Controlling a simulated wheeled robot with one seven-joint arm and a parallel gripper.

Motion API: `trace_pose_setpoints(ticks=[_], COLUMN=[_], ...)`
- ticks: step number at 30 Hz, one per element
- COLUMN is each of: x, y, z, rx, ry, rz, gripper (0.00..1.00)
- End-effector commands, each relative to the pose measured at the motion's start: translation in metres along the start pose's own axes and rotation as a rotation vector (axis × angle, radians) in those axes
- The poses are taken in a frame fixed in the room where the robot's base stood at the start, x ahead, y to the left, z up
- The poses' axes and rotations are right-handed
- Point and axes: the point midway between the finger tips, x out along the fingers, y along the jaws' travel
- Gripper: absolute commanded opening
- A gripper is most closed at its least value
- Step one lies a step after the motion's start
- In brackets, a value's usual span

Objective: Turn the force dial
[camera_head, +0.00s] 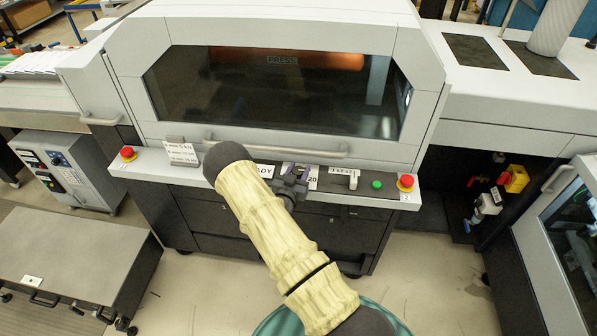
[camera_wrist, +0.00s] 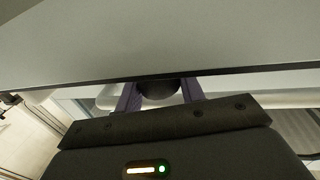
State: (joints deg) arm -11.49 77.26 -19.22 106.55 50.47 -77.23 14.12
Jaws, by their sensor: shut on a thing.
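My gripper (camera_head: 294,172) reaches the front control ledge of the press machine, near its middle. In the wrist view, the two purple fingers of my gripper (camera_wrist: 161,91) are shut on a dark round knob, the force dial (camera_wrist: 160,90), with one finger on each side. In the head view the dial is hidden behind my gripper. A white label ending in "20" (camera_head: 312,180) shows just right of my gripper, and a label ending in "ADY" (camera_head: 265,171) shows to its left, partly covered by my arm.
A long handle bar (camera_head: 300,150) runs just above the ledge. Red buttons (camera_head: 127,152) (camera_head: 406,182) sit at both ledge ends. A green button (camera_head: 377,184) and a white lever (camera_head: 353,179) lie right of my gripper. A white sign (camera_head: 182,154) stands at the left.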

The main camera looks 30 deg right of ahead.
Motion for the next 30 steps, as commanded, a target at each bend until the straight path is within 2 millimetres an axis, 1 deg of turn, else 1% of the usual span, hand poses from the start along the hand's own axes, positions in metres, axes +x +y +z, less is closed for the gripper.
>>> trace_pose_setpoints(ticks=[5, 11, 30], x=[-0.0006, -0.0005, 0.0007], y=[0.0016, 0.0019, 0.0018], z=[0.0033, 0.0044, 0.0036], rx=[-0.004, -0.004, 0.001], ry=[-0.003, -0.003, 0.000], rz=[-0.090, -0.242, -0.820], gripper=[0.16, 0.16, 0.16])
